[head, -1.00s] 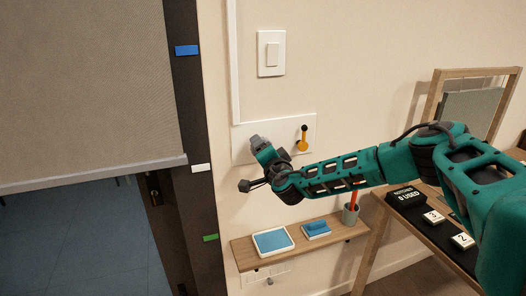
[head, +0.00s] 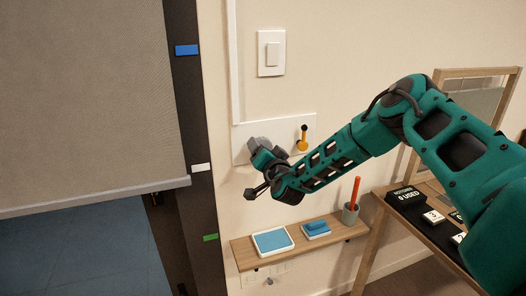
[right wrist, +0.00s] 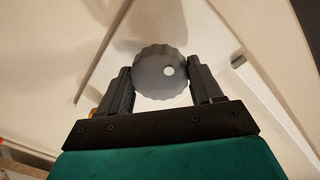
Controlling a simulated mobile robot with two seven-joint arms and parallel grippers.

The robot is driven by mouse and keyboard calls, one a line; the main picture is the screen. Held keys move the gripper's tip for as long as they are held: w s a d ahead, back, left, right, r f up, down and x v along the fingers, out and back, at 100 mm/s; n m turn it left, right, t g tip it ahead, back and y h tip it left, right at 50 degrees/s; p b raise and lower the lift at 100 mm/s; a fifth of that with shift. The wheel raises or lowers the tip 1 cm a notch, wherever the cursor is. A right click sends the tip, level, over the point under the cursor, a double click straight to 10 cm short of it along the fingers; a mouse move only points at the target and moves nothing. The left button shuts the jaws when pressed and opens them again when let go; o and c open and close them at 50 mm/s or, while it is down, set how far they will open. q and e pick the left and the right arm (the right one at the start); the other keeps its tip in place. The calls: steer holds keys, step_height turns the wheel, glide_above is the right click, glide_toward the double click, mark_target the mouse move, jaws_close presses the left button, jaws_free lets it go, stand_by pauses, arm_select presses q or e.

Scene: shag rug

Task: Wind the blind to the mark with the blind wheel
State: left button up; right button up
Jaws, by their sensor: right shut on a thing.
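The grey blind (head: 90,90) hangs at the left, its pale bottom bar (head: 100,196) a little below the white mark (head: 201,168) on the dark frame. A blue mark (head: 187,50) is higher and a green mark (head: 210,237) lower. The blind wheel (right wrist: 160,72) is a grey ridged knob with a white dot; in the head view it is mostly hidden by my gripper. My right gripper (right wrist: 161,84) is shut on the wheel, one finger on each side. It also shows at the wall plate in the head view (head: 262,152). My left gripper is out of view.
A yellow-and-black lever (head: 303,138) sits on the same wall plate, close to the right of my gripper. Below is a wooden shelf (head: 300,248) with a blue-topped tray, a blue block and a cup. A table with a dark counter sign (head: 405,196) stands at right.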

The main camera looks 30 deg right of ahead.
steer(key=o, duration=1.1)
steer(key=shift+c, duration=0.2)
